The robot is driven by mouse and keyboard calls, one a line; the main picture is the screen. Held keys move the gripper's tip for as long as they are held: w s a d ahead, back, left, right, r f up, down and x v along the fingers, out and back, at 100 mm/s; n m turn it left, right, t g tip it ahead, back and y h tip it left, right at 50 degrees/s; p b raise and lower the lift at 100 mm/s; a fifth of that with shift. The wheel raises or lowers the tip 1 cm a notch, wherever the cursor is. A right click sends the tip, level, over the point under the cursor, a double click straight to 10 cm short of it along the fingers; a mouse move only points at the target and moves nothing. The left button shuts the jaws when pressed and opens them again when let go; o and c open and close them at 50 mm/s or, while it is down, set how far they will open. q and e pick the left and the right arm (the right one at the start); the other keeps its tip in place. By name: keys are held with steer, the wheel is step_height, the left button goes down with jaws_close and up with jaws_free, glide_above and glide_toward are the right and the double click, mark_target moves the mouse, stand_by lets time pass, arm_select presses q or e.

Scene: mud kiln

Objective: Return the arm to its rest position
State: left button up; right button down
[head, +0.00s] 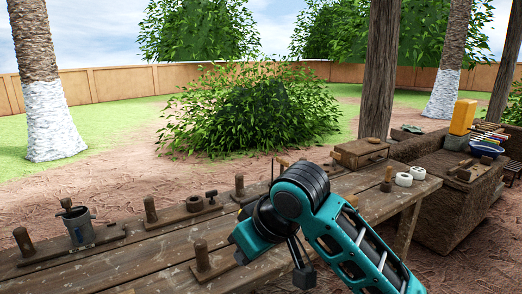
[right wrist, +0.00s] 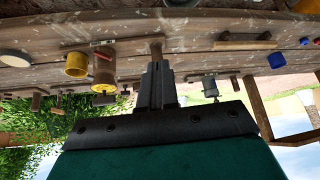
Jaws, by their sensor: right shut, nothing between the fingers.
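My right arm reaches in from the lower right in the head view, bent above the wooden bench. Its teal wrist end hangs over the bench top, and the fingertips are hard to make out there. In the right wrist view my right gripper (right wrist: 157,85) shows its dark fingers together, with nothing between them. The bench (head: 110,270) appears upside down across the top of that view. My left gripper is not in view.
The bench holds a grey metal cup (head: 78,226), wooden pegs on boards (head: 150,209), a wooden box (head: 360,153) and white rolls (head: 403,179). A yellow container (head: 462,117) and blue bowl (head: 486,149) stand at right. A bush (head: 255,112) grows beyond; the air above the bench's left is clear.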

steer(key=s+d+f+m+t+y, duration=0.1)
steer(key=d+f+m+t, duration=0.15)
steer(key=f, duration=0.65)
steer(key=s+d+f+m+t+y, duration=0.1)
steer(key=d+f+m, duration=0.25)
steer(key=f, duration=0.45)
steer(key=s+d+f+t+h, duration=0.1)
steer(key=s+d+f+h, duration=0.1)
steer(key=s+d+f, duration=0.3)
steer(key=s+d+f+t+h, duration=0.2)
steer(key=s+d+f, duration=0.3)
steer(key=s+d, duration=0.4)
steer(key=shift+s+d+f+h+p, duration=0.15)
steer(key=shift+s+f+h+p, duration=0.2)
steer(key=shift+s+p, duration=0.1)
